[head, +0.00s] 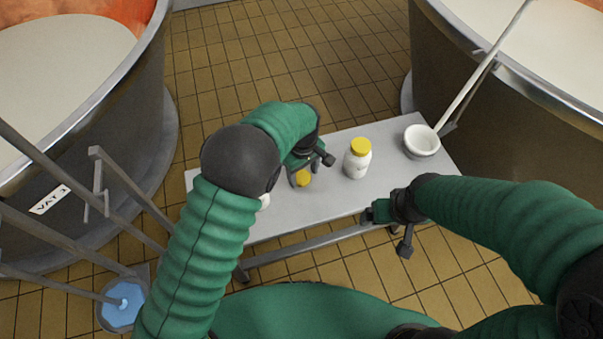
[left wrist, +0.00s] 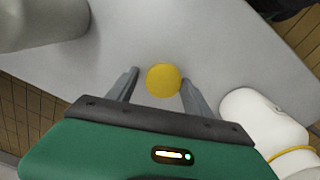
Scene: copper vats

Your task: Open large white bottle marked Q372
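The large white bottle (head: 357,165) with a yellow cap stands upright on the grey table; its marking is too small to read. A round yellow top (head: 303,178) shows low by my left gripper (head: 301,175). In the left wrist view this yellow top (left wrist: 163,80) lies between the two spread fingers of my left gripper (left wrist: 158,85), with a gap on the left and little or none on the right. My right gripper (head: 377,211) is at the table's front edge, below and right of the large bottle and apart from it; its fingers are not clear.
A white bowl (head: 421,142) stands on the table right of the large bottle. In the left wrist view a white rounded thing (left wrist: 252,115) with a yellow band is close on the right. Large metal vats (head: 135,130) stand on both sides. A blue-topped bucket (head: 122,306) is lower left.

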